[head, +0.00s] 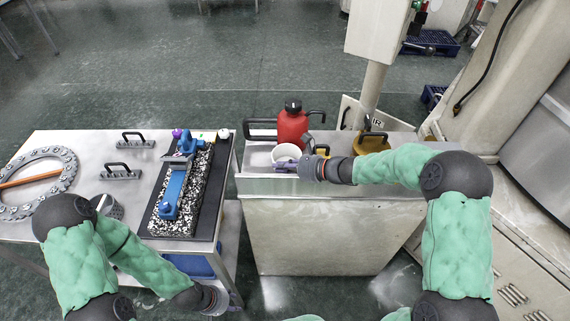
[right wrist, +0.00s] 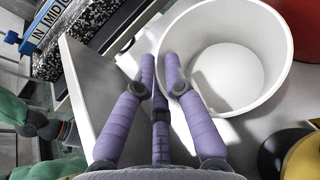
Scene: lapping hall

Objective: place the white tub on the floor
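The white tub (head: 287,153) stands upright on the left end of the metal-topped cabinet, in front of a red can. In the right wrist view the tub (right wrist: 235,60) is open at the top and looks empty. My right gripper (head: 288,165) is at the tub's near side.
The red can (head: 292,126) and a yellow object (head: 372,143) stand on the cabinet top (head: 395,185). The left table (head: 130,190) bears a blue tool on a speckled block and a grey ring. Green floor (head: 180,90) is open behind; a narrow gap separates table and cabinet.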

